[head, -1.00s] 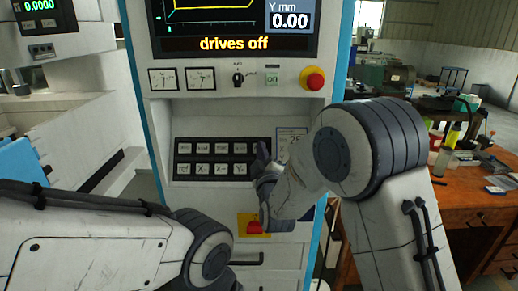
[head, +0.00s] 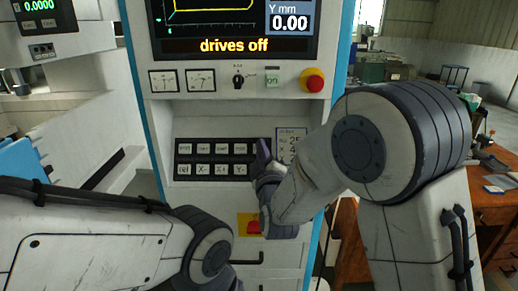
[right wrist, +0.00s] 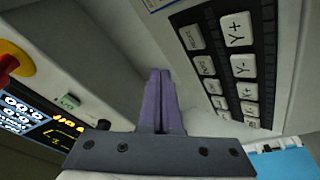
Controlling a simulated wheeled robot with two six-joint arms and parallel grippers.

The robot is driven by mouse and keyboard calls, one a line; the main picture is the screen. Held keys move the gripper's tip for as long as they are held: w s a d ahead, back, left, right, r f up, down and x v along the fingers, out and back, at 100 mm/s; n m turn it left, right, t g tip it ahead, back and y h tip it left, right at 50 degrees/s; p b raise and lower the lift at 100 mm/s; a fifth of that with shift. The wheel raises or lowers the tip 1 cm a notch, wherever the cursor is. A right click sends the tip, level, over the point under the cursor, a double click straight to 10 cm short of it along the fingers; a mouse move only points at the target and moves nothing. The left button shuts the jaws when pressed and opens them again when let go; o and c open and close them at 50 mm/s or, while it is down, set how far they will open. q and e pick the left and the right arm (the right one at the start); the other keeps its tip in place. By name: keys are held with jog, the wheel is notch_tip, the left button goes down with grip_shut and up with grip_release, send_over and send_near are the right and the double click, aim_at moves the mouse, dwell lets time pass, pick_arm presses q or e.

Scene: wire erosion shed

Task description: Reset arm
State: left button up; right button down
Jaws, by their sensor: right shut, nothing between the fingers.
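My right gripper (head: 263,149) is shut and empty, with its purple fingers pressed together in the right wrist view (right wrist: 160,75). In the head view it stands in front of the right end of the black keypad (head: 212,160). The keypad also shows at the right of the right wrist view (right wrist: 238,66), apart from the fingers. My left arm comes in from the lower left, and its gripper is out of the picture. The screen (head: 235,45) reads "drives off" and Y 0.00 mm.
A red emergency stop (head: 313,80), a green "on" button (head: 273,80) and a rotary knob (head: 238,81) sit above the keypad. A red and yellow switch (head: 252,224) is below. A wooden workbench (head: 494,208) stands at the right, partly behind my right arm.

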jog(key=shift+a, duration=0.1)
dwell(0.3)
jog(key=s+a+f+m+g+y, duration=0.1)
jog(key=s+a+f+g, duration=0.2)
jog(key=s+f+g, duration=0.3)
jog(key=s+a+f+m+g+y, duration=0.1)
jog(key=s+a+f+g, duration=0.15)
jog(key=s+g, duration=0.4)
jog(key=s+d+f+m+g+h, duration=0.1)
jog(key=s+d, duration=0.4)
jog(key=s, duration=0.7)
jog(key=s+d+f+m+g+h, duration=0.2)
jog(key=s+d+f+g, duration=0.2)
jog(key=s, duration=0.9)
jog(key=shift+d+f+g+h, duration=0.15)
jog(key=shift+d+g+h, duration=0.25)
jog(key=shift+g, duration=0.65)
